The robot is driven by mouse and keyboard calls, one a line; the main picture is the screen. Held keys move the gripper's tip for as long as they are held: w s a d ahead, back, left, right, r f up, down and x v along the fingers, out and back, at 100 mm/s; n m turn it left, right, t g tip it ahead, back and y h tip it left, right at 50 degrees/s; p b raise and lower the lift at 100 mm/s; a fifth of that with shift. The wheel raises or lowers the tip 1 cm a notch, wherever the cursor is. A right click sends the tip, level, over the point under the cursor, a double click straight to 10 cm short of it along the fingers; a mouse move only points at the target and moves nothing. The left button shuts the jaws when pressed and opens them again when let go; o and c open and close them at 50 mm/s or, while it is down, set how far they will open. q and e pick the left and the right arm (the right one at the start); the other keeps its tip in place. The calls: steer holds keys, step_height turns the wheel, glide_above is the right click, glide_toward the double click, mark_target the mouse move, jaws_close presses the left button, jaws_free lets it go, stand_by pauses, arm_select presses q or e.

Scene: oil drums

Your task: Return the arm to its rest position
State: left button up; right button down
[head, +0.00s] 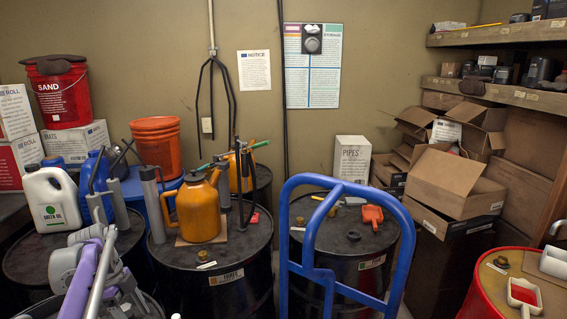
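A grey and purple jointed assembly with a silver bar rises at the lower left of the head view, in front of the drums. It looks like my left arm, but I cannot make out its fingertips or whether they are open, shut or holding anything. My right arm and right gripper are not in view.
A blue tubular hand-truck frame (309,239) stands in front of a black drum (345,274). Another black drum (225,280) carries a yellow oil can (198,212). A white jug (51,198) stands at the left. A red drum (483,292) is at the lower right.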

arm_select(q)
steer(key=s+d+n, duration=0.1)
steer(key=d, duration=0.1)
steer(key=s+d+n+y, duration=0.1)
steer(key=s+d+n, duration=0.1)
steer(key=d, duration=0.1)
steer(key=s+d+n+t, duration=0.1)
steer(key=s+d, duration=0.1)
steer(key=d, duration=0.1)
steer(key=shift+d+r+n+y, duration=0.2)
steer(key=shift+r+n+y, duration=0.1)
steer(key=shift+r+n, duration=0.1)
steer(key=s+d+f+n+t, duration=0.1)
steer(key=s+d+f+n, duration=0.2)
steer(key=s+d+n, duration=0.1)
steer(key=s+d+f+n+t+y, duration=0.1)
steer(key=s+d+f+n+t, duration=0.1)
steer(key=s, duration=0.5)
steer(key=s+d+f+n+t, duration=0.2)
steer(key=s+d+f+n, duration=0.2)
steer(key=s+d+n, duration=0.2)
steer(key=shift+s+f+y, duration=0.15)
steer(key=shift+s+y, duration=0.1)
steer(key=shift+y, duration=0.05)
